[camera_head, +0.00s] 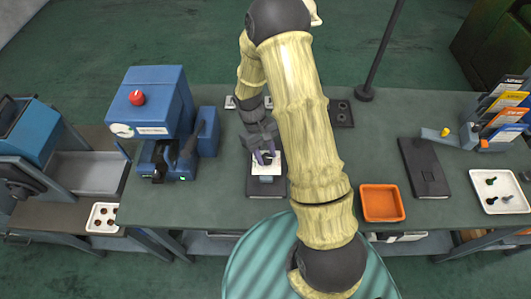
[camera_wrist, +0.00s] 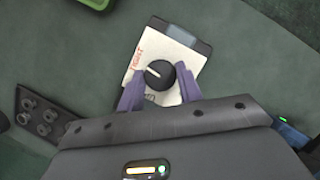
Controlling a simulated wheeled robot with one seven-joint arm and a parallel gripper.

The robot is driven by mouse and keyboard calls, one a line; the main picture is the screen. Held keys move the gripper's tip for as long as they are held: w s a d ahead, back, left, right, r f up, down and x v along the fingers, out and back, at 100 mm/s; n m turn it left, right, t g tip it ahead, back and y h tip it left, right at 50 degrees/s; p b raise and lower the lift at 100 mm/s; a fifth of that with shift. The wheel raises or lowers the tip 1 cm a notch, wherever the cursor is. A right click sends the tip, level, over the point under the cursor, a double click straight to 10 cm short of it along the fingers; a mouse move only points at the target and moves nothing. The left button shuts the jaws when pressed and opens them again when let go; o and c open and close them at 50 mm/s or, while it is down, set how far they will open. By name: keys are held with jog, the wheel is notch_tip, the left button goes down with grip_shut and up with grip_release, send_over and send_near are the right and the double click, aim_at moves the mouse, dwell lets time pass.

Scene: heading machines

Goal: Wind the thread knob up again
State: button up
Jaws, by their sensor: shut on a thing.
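The thread knob (camera_wrist: 159,74) is a round black knob with a white pointer line. It stands on a white plate (camera_wrist: 143,48) with red lettering, on a dark box (camera_wrist: 184,33). In the wrist view my gripper (camera_wrist: 160,84) has its two purple fingers on either side of the knob, shut on it. The pointer line slants slightly toward the upper left. In the head view my gripper (camera_head: 266,158) comes down over the white plate (camera_head: 267,168) at the front middle of the bench, and the knob is hidden there.
A blue machine (camera_head: 153,100) with a red button stands left on the green bench. To the right are an orange tray (camera_head: 382,216), a black flat box (camera_head: 433,188) and a white tray (camera_head: 513,204) with screws. A dark pole (camera_head: 365,93) rises behind.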

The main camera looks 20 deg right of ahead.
jog(key=o, duration=1)
jog(key=b+v, duration=0.4)
jog(key=v, duration=1.3)
jog(key=shift+w+r, duration=0.1)
jog(key=shift+r, duration=0.1)
jog(key=s+m+t, duration=0.1)
jog(key=s+t, duration=0.1)
jog(key=s, duration=0.3)
jog(key=s+d+f+m+t+y, duration=0.1)
jog(key=s+t, duration=0.1)
jog(key=s, duration=0.3)
jog(key=s+d+m+t, duration=0.1)
jog(key=s+m+t, duration=0.1)
jog(key=s, duration=0.3)
jog(key=shift+d+f+t+y, duration=0.25)
jog(key=shift+f+t+y, duration=0.05)
jog(key=shift+f+t, duration=0.1)
